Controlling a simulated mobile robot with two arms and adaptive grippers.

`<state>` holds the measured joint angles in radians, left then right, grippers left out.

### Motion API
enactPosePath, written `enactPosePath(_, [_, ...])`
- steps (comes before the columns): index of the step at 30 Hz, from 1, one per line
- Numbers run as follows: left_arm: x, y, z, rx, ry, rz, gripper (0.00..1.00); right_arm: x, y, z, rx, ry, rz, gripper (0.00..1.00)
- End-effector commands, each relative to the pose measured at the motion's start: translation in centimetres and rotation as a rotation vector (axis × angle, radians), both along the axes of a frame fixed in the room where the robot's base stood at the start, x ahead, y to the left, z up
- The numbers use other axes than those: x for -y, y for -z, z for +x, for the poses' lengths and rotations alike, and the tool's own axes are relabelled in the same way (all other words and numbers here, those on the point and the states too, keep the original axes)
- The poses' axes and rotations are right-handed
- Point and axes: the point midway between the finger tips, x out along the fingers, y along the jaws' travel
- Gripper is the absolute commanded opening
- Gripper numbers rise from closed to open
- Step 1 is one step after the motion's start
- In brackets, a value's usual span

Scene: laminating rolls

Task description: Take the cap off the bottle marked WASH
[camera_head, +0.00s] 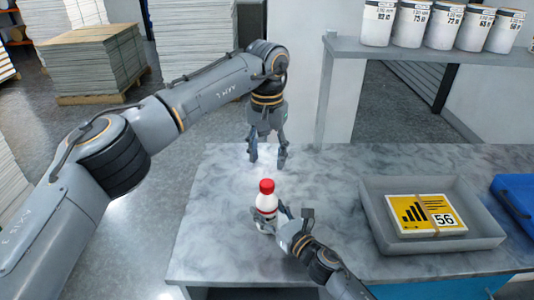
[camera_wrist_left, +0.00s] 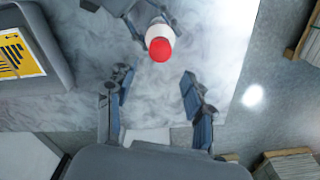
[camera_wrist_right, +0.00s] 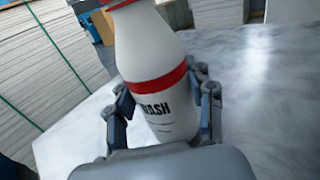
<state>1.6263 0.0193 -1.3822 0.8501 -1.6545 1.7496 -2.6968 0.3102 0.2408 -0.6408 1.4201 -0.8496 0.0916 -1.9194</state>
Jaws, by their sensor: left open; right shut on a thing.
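The white WASH bottle (camera_head: 266,204) stands upright on the grey marbled table, with its red cap (camera_head: 267,186) on top. My right gripper (camera_head: 268,222) is shut around the bottle's lower body. My left gripper (camera_head: 267,166) is open and empty, pointing down, above and behind the bottle. In the left wrist view the red cap (camera_wrist_left: 160,49) lies beyond the open fingers (camera_wrist_left: 155,95), apart from them.
A grey tray (camera_head: 372,218) holding a yellow and white pack (camera_head: 424,214) marked 56 sits to the right of the bottle. A blue bin (camera_head: 517,190) is at the far right. A shelf (camera_head: 440,54) with several white tubs stands behind. The table left of the bottle is clear.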

Motion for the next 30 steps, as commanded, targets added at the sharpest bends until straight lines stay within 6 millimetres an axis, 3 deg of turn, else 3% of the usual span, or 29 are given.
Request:
enactPosePath(16, [-0.1,7.1,0.0,-0.001,0.009,0.0,0.52,0.0,0.1,0.0,-0.002,0.0,0.0,0.0])
enactPosePath(28, [0.0,7.9,0.0,0.0,0.009,0.0,0.52,0.0,0.1,0.0,-0.002,0.0,0.0,0.0])
enactPosePath(30, [0.0,7.9,0.0,0.0,0.009,0.0,0.4,0.0,0.1,0.0,-0.002,0.0,0.0,0.0])
